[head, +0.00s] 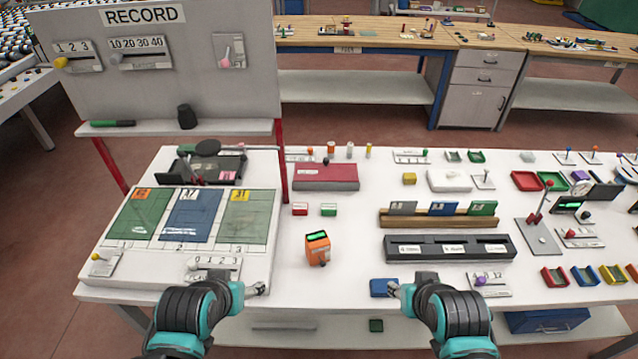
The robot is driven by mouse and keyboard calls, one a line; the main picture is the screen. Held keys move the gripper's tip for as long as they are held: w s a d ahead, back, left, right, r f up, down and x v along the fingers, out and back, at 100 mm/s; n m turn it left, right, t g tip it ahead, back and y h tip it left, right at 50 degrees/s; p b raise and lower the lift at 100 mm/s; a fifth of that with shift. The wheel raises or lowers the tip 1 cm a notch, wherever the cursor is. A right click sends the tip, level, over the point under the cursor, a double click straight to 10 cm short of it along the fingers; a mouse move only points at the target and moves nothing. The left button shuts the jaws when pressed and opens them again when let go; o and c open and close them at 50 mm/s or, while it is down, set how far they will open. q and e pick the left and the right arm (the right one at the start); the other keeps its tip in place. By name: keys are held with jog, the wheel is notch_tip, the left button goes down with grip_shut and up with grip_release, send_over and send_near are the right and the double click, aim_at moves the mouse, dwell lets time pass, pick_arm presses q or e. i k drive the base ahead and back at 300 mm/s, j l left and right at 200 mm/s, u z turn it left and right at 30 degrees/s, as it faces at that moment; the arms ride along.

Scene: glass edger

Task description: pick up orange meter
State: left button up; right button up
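The orange meter (317,251) stands upright on the white table, between my two arms and a little farther back. It has a dark top with a lit green display and a dark knob low on its front. My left gripper (259,289) is at the table's front edge, left of the meter and nearer to me, apart from it. My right gripper (393,288) is to the right of the meter and nearer to me, beside a small blue block (381,288). Both grippers are too small in view to tell whether their fingers are open.
A board with green and blue panels (190,217) lies on the left. A long black slotted holder (448,248) lies to the right. The table around the meter is clear.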

aim_at(318, 245)
jog(key=i+j+z, duration=0.1)
jog(key=j+z, duration=0.45)
jog(key=z, duration=0.2)
jog(key=j+z, duration=0.4)
jog(key=i+l, duration=0.05)
